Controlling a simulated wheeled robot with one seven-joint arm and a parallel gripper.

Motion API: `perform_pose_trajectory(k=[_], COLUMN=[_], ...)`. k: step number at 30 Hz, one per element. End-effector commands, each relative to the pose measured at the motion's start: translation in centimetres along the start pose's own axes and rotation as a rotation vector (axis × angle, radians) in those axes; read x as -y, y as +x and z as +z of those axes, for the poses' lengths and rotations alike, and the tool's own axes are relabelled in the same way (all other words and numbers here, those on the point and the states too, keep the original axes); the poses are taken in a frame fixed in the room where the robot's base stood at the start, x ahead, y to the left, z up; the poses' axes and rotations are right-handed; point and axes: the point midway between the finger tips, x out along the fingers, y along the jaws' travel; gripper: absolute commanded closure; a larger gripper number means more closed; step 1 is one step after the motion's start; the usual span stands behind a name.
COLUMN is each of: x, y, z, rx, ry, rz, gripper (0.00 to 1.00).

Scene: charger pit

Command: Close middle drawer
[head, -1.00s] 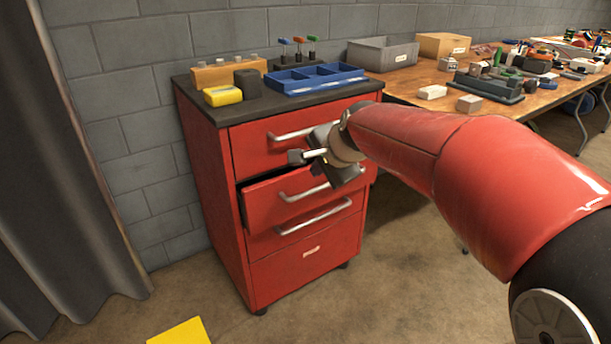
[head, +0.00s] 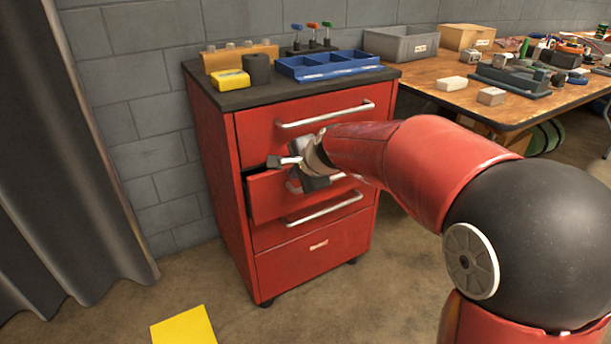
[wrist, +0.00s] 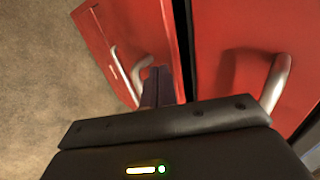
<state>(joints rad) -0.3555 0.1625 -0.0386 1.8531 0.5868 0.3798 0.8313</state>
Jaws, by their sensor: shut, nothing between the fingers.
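The red cabinet (head: 215,140) stands against the wall. Its middle drawer (head: 268,197), below the top drawer (head: 262,135), is partly open, with its front standing out and a dark gap above it. In the wrist view the gap shows as a dark strip beside the drawer front (wrist: 120,40). My gripper (head: 297,186) is shut and empty, in front of the middle drawer and close to its handle (head: 330,180), which it partly hides. In the wrist view the closed fingers (wrist: 157,82) reach to the drawer front; I cannot tell whether they touch it.
The drawers below look shut. On the cabinet top are a blue tray (head: 290,72), a yellow box (head: 230,80) and a dark cylinder (head: 257,70). A cluttered workbench (head: 430,88) stands to the right. A yellow floor patch (head: 185,328) and clear floor lie in front.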

Motion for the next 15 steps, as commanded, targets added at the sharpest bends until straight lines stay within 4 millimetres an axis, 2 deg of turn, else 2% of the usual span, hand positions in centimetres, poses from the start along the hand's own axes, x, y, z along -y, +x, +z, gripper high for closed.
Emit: perform_pose_trajectory(k=[5, 15], x=[0.75, 0.82], y=[0.8, 0.87], z=[-0.04, -0.04], rx=[0.0, -0.001], ry=[0.0, 0.0], rz=[0.001, 0.001], gripper=[1.0, 1.0])
